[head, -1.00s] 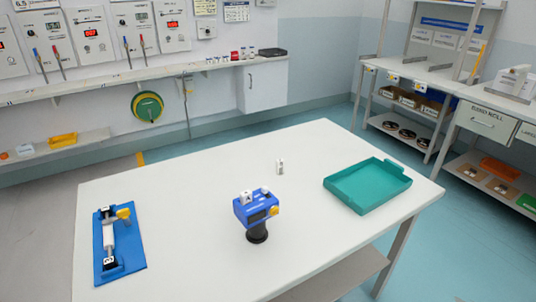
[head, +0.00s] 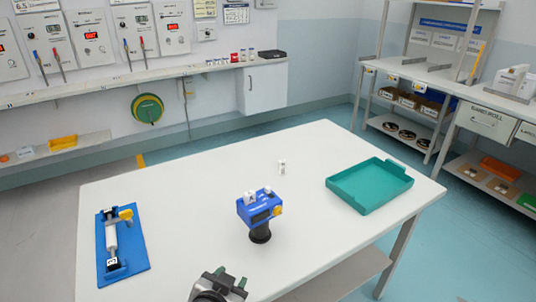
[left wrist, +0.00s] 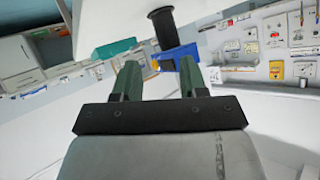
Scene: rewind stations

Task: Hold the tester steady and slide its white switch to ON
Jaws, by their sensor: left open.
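In the left wrist view the open, empty green fingers (left wrist: 159,68) point toward the blue tester (left wrist: 182,54). My right gripper is not in view.
A blue board with a white cylinder fixture (head: 134,265) lies on the table's left. A teal tray (head: 345,196) is at the right, and a small white block (head: 282,167) stands behind the tester. The table (head: 190,185) is otherwise clear around the tester.

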